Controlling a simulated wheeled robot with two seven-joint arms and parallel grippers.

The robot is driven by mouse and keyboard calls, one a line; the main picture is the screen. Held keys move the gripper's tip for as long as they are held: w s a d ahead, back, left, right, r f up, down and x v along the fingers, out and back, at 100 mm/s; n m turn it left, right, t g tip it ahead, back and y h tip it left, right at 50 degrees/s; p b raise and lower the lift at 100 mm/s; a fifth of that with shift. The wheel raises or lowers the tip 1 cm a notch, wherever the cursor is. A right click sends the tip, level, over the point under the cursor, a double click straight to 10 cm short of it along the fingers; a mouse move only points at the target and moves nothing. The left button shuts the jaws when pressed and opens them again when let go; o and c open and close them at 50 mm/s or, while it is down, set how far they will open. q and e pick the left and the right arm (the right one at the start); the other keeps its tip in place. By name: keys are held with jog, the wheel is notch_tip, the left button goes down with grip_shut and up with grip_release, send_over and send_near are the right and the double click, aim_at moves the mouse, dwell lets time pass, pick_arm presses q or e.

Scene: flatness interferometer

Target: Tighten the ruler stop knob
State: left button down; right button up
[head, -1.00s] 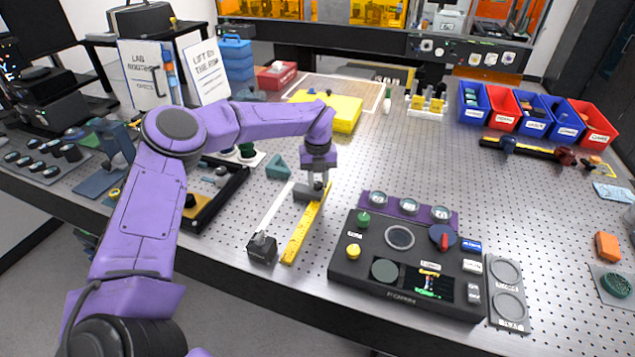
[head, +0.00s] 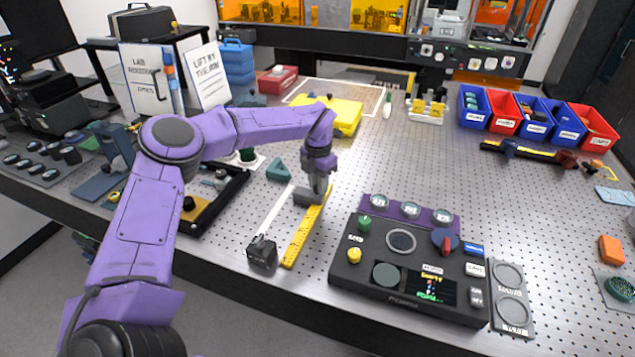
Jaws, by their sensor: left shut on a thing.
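The yellow ruler (head: 303,238) lies on the perforated table, running toward the front edge. A grey stop block (head: 307,197) sits at its far end. My left gripper (head: 318,192) points down at this block, and its fingers are shut on the small knob on top. The fingers hide the knob almost wholly. A pale metal strip (head: 277,213) runs left of the ruler to a dark block (head: 262,254) at the front. My right gripper is not in view.
A black control panel (head: 352,287) with knobs and a small screen stands to the right of the ruler. A yellow case (head: 340,117) is farther back. Bare table lies between the ruler and the panel.

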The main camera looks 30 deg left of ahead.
pick_arm(q)
jog(key=shift+s+f+m, duration=0.15)
jog(key=shift+f+m, duration=0.05)
jog(key=shift+m, duration=1.4)
jog(key=c, duration=1.1)
grip_release()
jog(key=shift+c, duration=0.2)
jog(key=o, duration=0.3)
jog(key=shift+w, duration=0.2)
